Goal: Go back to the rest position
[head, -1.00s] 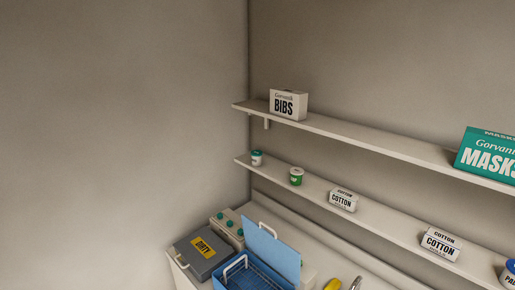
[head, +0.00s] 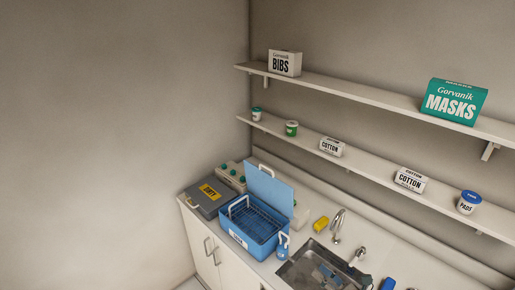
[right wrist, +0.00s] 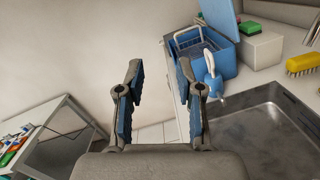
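My right gripper (right wrist: 157,75) is open in the right wrist view, with its two blue-padded fingers apart and nothing between them. It is in front of the counter, with the floor and wall behind the gap. In the head view, blue and grey parts that look like this gripper (head: 328,274) show at the bottom, over the sink. My left gripper is not in view.
An open blue box (head: 256,232) stands on the counter beside a grey DIRTY box (head: 206,198) and the metal sink (head: 291,272). A yellow brush (head: 321,223) lies behind the sink. Shelves (head: 376,102) run above. A tray stand (right wrist: 62,140) is at lower left.

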